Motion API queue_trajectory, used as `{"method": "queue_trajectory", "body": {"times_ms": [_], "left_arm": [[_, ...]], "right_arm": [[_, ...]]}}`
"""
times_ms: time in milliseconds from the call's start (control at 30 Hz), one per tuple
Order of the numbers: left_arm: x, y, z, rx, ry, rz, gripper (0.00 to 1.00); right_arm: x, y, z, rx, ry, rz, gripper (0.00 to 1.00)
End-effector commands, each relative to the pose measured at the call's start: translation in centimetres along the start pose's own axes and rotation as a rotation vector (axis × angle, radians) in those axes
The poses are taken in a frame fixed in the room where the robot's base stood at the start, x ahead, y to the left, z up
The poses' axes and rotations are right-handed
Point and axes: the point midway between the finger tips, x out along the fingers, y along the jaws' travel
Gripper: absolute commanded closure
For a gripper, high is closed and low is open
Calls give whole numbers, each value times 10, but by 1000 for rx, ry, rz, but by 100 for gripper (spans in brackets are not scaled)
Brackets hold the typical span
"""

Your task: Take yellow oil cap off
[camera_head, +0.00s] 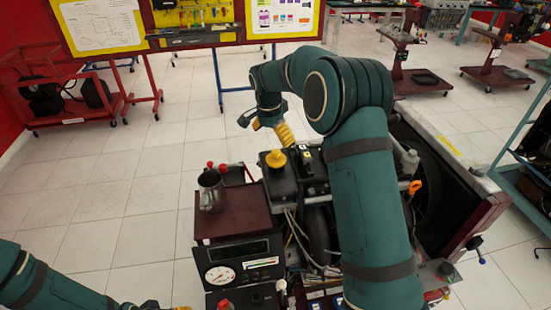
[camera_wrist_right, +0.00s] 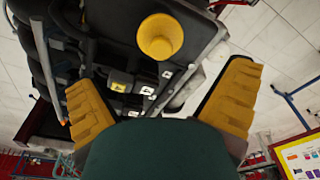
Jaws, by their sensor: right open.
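The yellow oil cap (camera_head: 276,159) sits on the dark engine cover (camera_head: 277,181), left of my right arm. In the right wrist view the cap (camera_wrist_right: 161,37) shows as a round yellow cup shape at the top centre. My right gripper (camera_head: 284,137) is just above and behind the cap in the head view, one yellow finger visible. In the right wrist view my right gripper (camera_wrist_right: 160,82) has its two yellow fingers wide apart, with nothing between them; the cap lies beyond the tips. My left gripper (camera_head: 165,306) is mostly cut off at the bottom edge.
A metal jug (camera_head: 211,190) stands on a dark red platform (camera_head: 238,212) left of the engine, above a gauge panel (camera_head: 236,268). An orange ring handle (camera_head: 414,187) is right of my right arm.

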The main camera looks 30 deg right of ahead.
Motion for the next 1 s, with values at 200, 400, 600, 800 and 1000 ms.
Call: {"method": "queue_trajectory", "body": {"times_ms": [200, 400, 600, 800, 1000], "left_arm": [[3, -1, 1, 1, -2, 0, 53], [4, -2, 2, 1, -3, 0, 53], [7, -3, 3, 2, -6, 1, 53], [9, -3, 4, 3, -8, 1, 53], [8, -3, 4, 3, -8, 1, 53]], "right_arm": [[30, 0, 0, 0, -1, 1, 0], [38, 1, 0, 0, -1, 1, 0], [64, 3, -3, -1, -2, 4, 0], [85, 3, -3, -1, -1, 1, 0], [85, 2, -3, -1, 0, 0, 0]]}}
